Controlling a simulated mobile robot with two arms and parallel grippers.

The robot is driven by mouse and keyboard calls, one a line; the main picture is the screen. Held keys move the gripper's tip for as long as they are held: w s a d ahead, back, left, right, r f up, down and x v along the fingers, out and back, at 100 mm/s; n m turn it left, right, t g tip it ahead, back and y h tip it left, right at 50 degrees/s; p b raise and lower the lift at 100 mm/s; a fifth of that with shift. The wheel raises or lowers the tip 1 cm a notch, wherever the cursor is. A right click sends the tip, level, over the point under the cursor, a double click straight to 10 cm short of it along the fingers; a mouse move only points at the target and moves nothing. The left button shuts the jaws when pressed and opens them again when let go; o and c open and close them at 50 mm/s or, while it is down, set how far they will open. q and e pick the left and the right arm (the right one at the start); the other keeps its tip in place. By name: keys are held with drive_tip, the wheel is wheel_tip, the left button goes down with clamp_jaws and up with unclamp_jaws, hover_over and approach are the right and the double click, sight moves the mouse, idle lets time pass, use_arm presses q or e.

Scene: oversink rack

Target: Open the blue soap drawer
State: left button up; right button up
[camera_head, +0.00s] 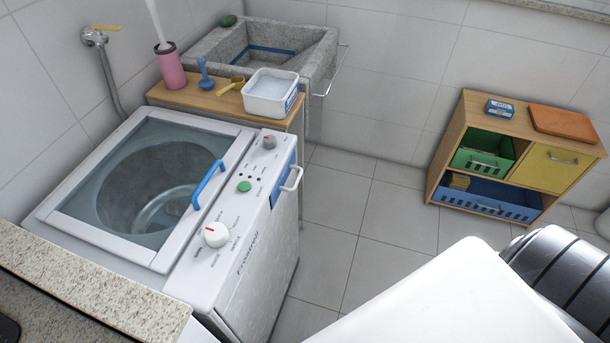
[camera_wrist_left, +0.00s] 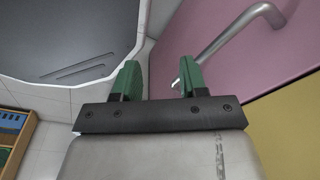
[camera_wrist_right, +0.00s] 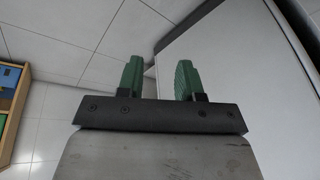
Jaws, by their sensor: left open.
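The blue soap drawer (camera_head: 281,186) is a small blue front with a white handle (camera_head: 292,178) at the upper front corner of the white washing machine (camera_head: 225,265). Its front looks flush with the machine. Neither gripper shows in the head view. My left gripper (camera_wrist_left: 159,75) is open and empty in its wrist view. A pink panel with a metal handle (camera_wrist_left: 228,38) lies beyond its right finger. My right gripper (camera_wrist_right: 159,75) is open and empty in its wrist view, with floor tiles and a white surface beyond. The soap drawer cannot be made out in either wrist view.
A wooden cabinet (camera_head: 449,146) with green, yellow and blue drawers stands at the back right. A white tub (camera_head: 268,95) and pink cup (camera_head: 170,68) sit on a wooden shelf beside the stone sink (camera_head: 320,52). Tiled floor (camera_head: 350,225) before the machine is clear.

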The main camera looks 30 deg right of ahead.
drive_tip(key=w+d+r+m+t, duration=0.25)
drive_tip(key=w+r, duration=0.25)
drive_tip(key=w, duration=0.5)
drive_tip(key=m+t+y+b, duration=0.3)
drive_tip(key=m+t+y, duration=0.2)
drive_tip(key=m+t, duration=0.3)
approach(298, 178)
drive_tip(key=x, duration=1)
drive_tip(key=shift+a+f, duration=0.15)
drive_tip(key=shift+f, duration=0.1)
use_arm(q)
drive_tip(key=shift+g, duration=0.3)
drive_tip(key=s+f, duration=0.1)
drive_tip(key=s, duration=0.1)
drive_tip(key=s+f, duration=0.2)
drive_tip(key=shift+d+f, duration=0.15)
drive_tip(key=shift+f, duration=0.1)
use_arm(e)
clamp_jaws()
